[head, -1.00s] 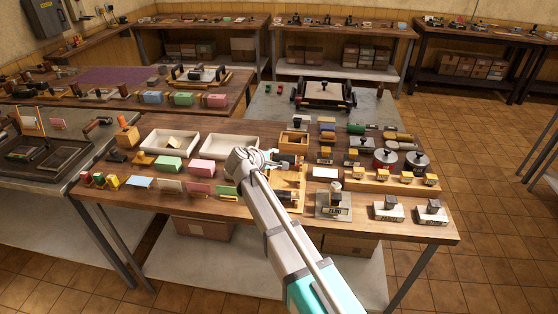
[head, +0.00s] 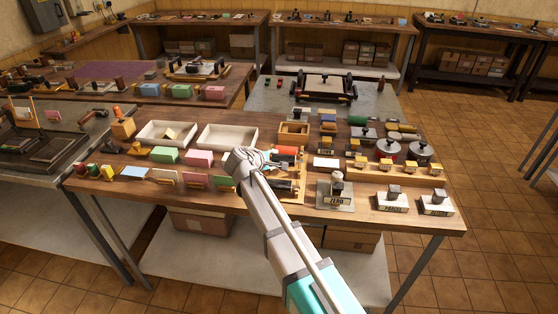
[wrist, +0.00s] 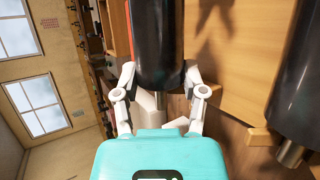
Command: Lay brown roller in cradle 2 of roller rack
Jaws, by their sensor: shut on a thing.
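My gripper (wrist: 160,92) shows in the wrist view with one finger on each side of a dark, glossy roller (wrist: 155,42), and it is shut on it. The roller looks almost black, with a pale metal end; I cannot tell from its colour whether it is the brown one. A second dark roller (wrist: 305,80) with a metal end lies apart to the right.
A wooden surface (wrist: 245,50) is close to the right of the held roller. On the front table, white trays (head: 228,136), coloured blocks (head: 199,158), stamps (head: 391,199) and round tins (head: 389,150) crowd around my arm. A red patch (head: 286,150) shows beside my wrist.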

